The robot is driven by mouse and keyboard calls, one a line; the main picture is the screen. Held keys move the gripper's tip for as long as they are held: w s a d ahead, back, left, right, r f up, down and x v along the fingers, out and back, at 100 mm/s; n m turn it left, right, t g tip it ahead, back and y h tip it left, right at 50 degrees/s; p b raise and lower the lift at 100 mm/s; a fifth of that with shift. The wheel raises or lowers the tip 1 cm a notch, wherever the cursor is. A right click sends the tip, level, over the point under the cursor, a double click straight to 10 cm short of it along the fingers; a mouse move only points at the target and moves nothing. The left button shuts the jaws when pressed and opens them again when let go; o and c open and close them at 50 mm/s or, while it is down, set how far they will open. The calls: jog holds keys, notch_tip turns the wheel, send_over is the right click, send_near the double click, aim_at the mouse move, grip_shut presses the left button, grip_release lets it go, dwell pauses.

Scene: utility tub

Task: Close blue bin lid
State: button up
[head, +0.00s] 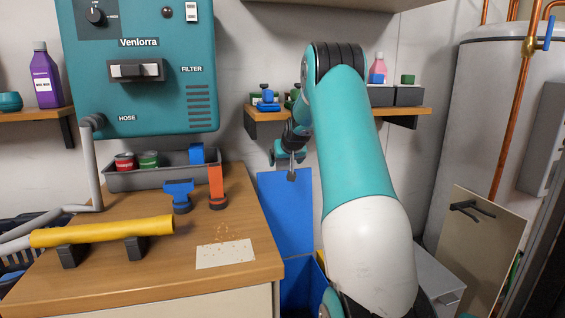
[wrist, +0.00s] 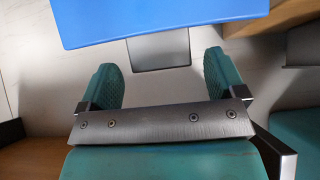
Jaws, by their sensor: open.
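The blue bin (head: 301,286) stands beside the wooden counter, its lower part cut off by the frame and its right side hidden by my arm. Its blue lid (head: 284,212) stands raised, nearly upright, against the back wall. The lid (wrist: 160,18) also fills the top of the wrist view, with a grey tab (wrist: 158,48) sticking out from its edge. My gripper (head: 290,160) is at the lid's top edge. In the wrist view my gripper (wrist: 159,68) is open, its two green fingers on either side of the tab, with gaps showing. Nothing is gripped.
A wall shelf (head: 265,116) is behind my arm. A pale board (head: 480,240) and a white tank (head: 480,110) stand at right.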

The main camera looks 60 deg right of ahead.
jog(key=shift+x, duration=1)
jog(key=c, duration=1.2)
jog(key=shift+a, duration=0.15)
jog(key=shift+c, duration=0.4)
